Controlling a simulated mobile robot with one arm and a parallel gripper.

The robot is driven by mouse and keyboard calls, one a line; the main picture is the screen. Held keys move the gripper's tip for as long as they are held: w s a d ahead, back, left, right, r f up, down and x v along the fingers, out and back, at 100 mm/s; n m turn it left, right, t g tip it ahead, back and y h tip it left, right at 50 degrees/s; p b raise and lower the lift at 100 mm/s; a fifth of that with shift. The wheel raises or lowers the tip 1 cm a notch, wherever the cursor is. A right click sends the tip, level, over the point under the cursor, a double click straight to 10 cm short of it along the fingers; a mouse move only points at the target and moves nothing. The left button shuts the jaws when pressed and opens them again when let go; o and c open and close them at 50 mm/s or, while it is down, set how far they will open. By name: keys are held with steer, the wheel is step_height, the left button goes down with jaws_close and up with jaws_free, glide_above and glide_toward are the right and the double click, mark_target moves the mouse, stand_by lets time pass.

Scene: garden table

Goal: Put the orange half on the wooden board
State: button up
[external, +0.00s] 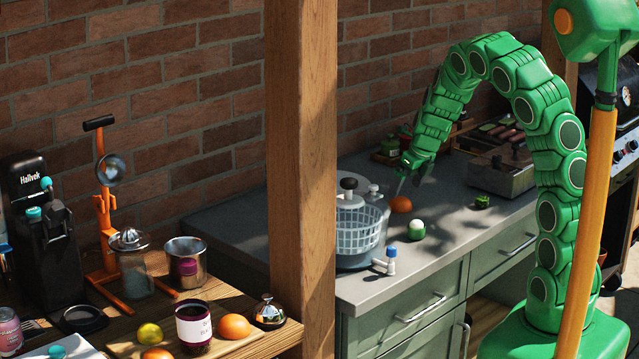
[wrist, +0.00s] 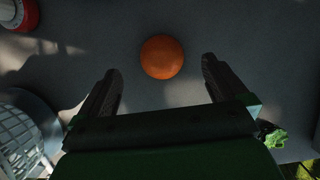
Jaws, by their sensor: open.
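The orange half (external: 400,204) lies on the grey counter, to the right of a white basket appliance. It also shows in the wrist view as a round orange shape (wrist: 162,57), centred between and just beyond my fingertips. My gripper (external: 409,176) hangs above it, pointing down, with a gap between them. In the wrist view my gripper (wrist: 160,68) is open, with nothing between its fingers. A wooden board (external: 265,330) seems to lie on the wooden table at lower left; its outline is hard to separate from the tabletop.
The basket appliance (external: 357,230) stands close left of the orange half. A white-and-green item (external: 416,229) and a blue-capped shaker (external: 388,261) lie nearer the counter edge. A wooden post (external: 302,150) stands before the gap between counter and table.

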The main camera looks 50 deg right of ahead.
mark_target(402, 199)
steer(key=shift+s+x, duration=0.2)
steer(key=shift+x, duration=2.35)
steer(key=shift+c, duration=0.2)
steer(key=c, duration=1.2)
